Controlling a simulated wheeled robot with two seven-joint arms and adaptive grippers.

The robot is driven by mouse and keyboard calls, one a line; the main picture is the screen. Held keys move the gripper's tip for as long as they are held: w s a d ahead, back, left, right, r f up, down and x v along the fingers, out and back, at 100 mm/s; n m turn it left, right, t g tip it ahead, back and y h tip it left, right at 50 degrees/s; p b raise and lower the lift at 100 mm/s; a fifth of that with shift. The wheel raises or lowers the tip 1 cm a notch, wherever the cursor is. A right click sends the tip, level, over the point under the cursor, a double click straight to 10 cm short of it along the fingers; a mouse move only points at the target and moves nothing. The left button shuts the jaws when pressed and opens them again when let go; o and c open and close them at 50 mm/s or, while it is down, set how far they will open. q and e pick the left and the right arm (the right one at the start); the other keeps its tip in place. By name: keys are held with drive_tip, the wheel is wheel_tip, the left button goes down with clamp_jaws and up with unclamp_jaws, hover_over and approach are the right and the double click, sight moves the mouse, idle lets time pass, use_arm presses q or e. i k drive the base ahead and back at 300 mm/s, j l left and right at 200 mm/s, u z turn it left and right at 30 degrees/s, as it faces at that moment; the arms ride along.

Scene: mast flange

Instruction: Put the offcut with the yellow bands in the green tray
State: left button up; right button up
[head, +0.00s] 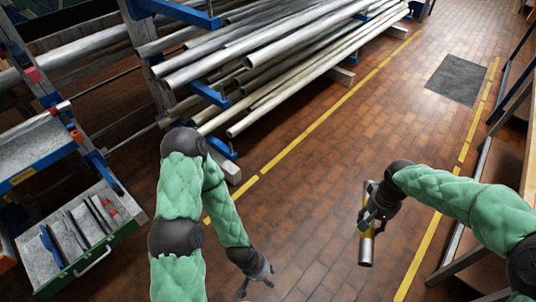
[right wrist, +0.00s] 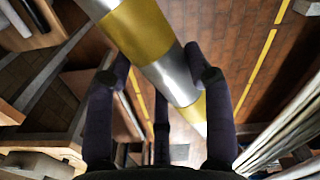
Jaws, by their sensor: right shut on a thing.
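The offcut is a short silver tube with yellow bands (head: 366,250). It hangs steeply tilted, clear of the floor, in my right gripper (head: 376,208), which is shut on it; the fingers hide its middle in the head view. In the right wrist view the offcut (right wrist: 143,32) runs diagonally across the fingers, with two yellow bands showing. My left gripper (head: 258,283) is low at the bottom centre, empty, with its fingers spread. A green-sided tray (head: 105,252) at the lower left looks like a pulled-out drawer holding several tools. It is far from the offcut.
A rack of long metal pipes (head: 290,60) fills the upper middle, their ends jutting out. A blue-and-grey shelf unit (head: 38,148) stands above the tray. A bench (head: 525,110) lines the right edge. The brick floor (head: 310,200) between is clear, with yellow lines and a dark mat (head: 457,79).

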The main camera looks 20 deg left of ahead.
sight(46, 260)
drive_tip(key=k+j+u, duration=0.1)
drive_tip(key=j+u, duration=0.2)
drive_tip(key=u, duration=0.15)
drive_tip(key=j+u, duration=0.7)
drive_tip(key=u, duration=0.25)
drive_tip(key=j+u, duration=0.3)
drive_tip(key=u, duration=0.15)
drive_tip(key=i+j+u, duration=0.2)
drive_tip(key=j, duration=0.4)
drive_tip(key=i+j+u, duration=0.2)
drive_tip(key=i+j, duration=0.2)
drive_tip(key=j, duration=0.2)
drive_tip(key=i+j+u, duration=0.15)
drive_tip(key=i+j, duration=0.2)
drive_tip(key=j, duration=0.15)
drive_tip(key=i+j+u, duration=0.2)
drive_tip(key=i+j, duration=0.15)
drive_tip(key=j, duration=0.15)
drive_tip(key=i+l, duration=0.35)
drive_tip(key=i, duration=0.1)
